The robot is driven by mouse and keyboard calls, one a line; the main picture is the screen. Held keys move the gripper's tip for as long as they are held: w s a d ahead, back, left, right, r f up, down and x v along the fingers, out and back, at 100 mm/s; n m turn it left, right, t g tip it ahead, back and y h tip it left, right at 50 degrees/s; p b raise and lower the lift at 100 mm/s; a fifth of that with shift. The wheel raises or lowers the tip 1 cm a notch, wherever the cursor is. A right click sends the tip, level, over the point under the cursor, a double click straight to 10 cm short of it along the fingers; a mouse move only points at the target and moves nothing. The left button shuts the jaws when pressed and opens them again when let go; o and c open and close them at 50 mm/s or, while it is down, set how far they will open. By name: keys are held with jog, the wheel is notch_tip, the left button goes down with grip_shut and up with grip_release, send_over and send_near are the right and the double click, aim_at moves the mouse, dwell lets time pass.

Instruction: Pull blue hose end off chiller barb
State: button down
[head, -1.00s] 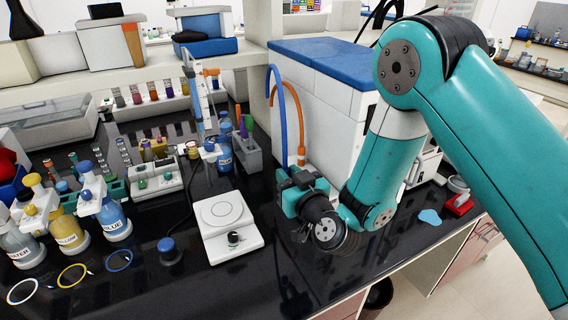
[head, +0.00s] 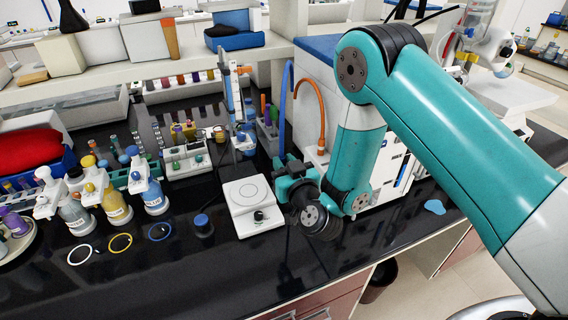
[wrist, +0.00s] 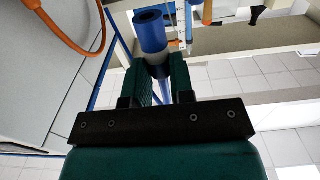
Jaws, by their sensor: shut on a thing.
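My gripper (head: 284,168) is in front of the chiller's left side, low over the bench. In the wrist view its fingers (wrist: 157,72) are shut on the blue hose end (wrist: 152,36), a blue tube with a dark open mouth and a grey section between the fingers. The mouth looks free, with no barb seen in it. In the head view the blue hose (head: 285,110) arches beside the chiller (head: 312,100) down behind my gripper. The chiller is a white box with a blue top. I cannot make out the blue hose's barb.
An orange hose (head: 322,112) stays against the chiller, right of the blue one. A white hotplate (head: 250,205) stands close left of my gripper. A blue-capped jar (head: 203,225) and several bottles stand further left. The bench's front edge is near.

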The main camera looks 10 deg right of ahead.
jog(key=shift+r+p, duration=1.5)
jog(key=shift+p, duration=0.05)
jog(key=shift+r+p, duration=1.15)
jog(key=shift+r, duration=0.3)
jog(key=shift+r, duration=1.5)
